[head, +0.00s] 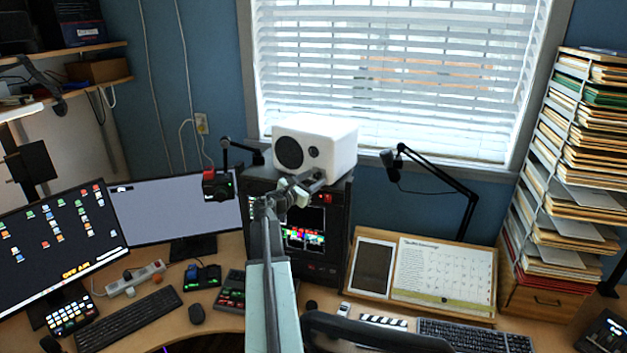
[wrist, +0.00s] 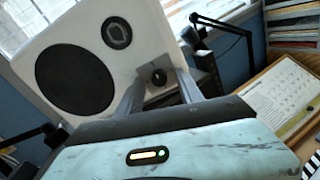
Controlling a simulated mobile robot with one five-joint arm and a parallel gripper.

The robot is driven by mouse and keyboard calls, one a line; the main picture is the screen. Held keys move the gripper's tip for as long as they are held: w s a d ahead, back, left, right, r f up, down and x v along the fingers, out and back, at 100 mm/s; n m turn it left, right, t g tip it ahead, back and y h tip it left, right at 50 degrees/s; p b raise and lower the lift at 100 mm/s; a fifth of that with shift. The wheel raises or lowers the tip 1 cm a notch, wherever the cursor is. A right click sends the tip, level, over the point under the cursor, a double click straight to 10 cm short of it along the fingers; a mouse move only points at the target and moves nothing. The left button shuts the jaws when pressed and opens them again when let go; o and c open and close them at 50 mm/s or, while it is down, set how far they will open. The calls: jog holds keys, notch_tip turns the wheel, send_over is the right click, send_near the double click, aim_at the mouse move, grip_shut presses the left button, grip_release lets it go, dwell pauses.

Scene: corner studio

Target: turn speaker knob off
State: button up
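The white speaker (head: 335,143) stands on top of a black rack unit by the window. It fills the upper left of the wrist view (wrist: 143,38), tilted in that picture, with a large dark cone and a smaller one. Its small black knob (wrist: 159,77) shows low on the front face. My gripper (head: 312,184) is in front of the speaker's lower front. In the wrist view my gripper (wrist: 160,88) has its two grey fingers apart, one on each side of the knob. I cannot tell whether either finger touches it.
The black rack unit (head: 334,229) with a lit screen is under the speaker. A black microphone arm (head: 447,178) stands to the right, a red-and-black device (head: 218,184) to the left. Monitors (head: 174,210) and keyboards (head: 129,319) occupy the desk.

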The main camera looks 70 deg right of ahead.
jog(key=shift+a, duration=0.1)
jog(key=v, duration=0.7)
jog(key=shift+a, duration=0.35)
jog(key=shift+w+r, duration=0.1)
